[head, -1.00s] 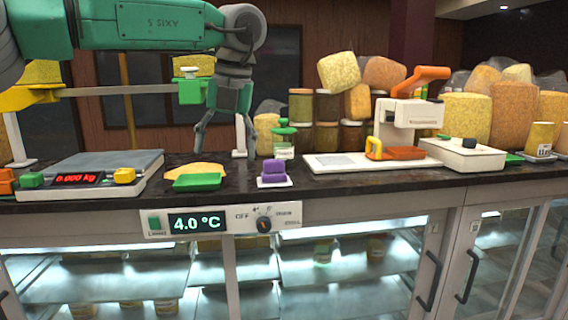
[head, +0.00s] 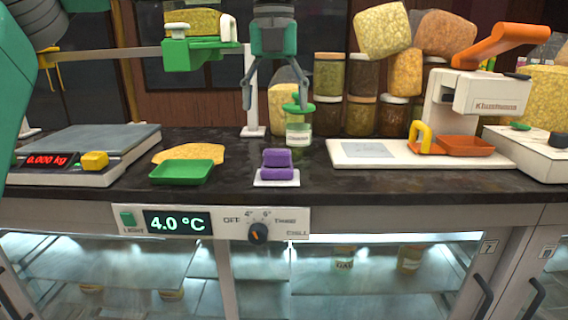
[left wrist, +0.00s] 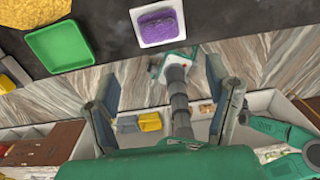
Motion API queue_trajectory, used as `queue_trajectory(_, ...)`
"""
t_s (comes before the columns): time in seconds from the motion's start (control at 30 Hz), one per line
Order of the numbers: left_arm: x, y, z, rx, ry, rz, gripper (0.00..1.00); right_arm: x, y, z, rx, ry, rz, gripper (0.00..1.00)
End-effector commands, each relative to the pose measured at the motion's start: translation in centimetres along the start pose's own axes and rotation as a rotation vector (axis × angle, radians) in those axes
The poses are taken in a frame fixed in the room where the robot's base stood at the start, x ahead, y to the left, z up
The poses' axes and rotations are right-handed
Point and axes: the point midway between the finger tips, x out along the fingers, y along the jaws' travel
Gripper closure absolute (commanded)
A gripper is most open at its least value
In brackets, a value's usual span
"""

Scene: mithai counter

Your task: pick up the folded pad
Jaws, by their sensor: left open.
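The folded pad (head: 277,160) is purple and lies on a small white tray (head: 276,183) near the front edge of the dark counter. It also shows at the top of the left wrist view (left wrist: 157,26), on its white tray. My left gripper (head: 275,106) hangs fingers-down above and behind the pad in the head view, its fingers spread and empty. In the left wrist view the two fingers (left wrist: 162,72) are wide apart, with the pad beyond them and not between them. My right gripper is not seen.
A green tray (head: 181,173) and a scale (head: 85,143) stand left of the pad. A green-lidded jar (head: 298,130) stands behind it, near a finger in the picture. A white machine (head: 385,153) with an orange handle stands right.

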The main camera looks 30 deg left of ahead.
Motion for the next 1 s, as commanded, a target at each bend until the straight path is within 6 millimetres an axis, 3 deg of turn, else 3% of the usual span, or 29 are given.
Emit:
queue_trajectory(0.13,3.2,-0.1,0.5,0.0,0.008,0.004,0.28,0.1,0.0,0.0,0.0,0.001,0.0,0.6)
queue_trajectory(0.43,5.4,-0.4,0.0,0.001,0.003,0.005,0.28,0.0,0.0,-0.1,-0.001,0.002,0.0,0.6)
queue_trajectory(0.7,9.3,-0.9,0.3,0.001,0.004,0.008,0.28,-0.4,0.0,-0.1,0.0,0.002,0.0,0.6)
queue_trajectory(1.0,9.8,-0.5,0.4,-0.001,0.003,0.002,0.28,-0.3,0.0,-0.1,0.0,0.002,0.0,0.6)
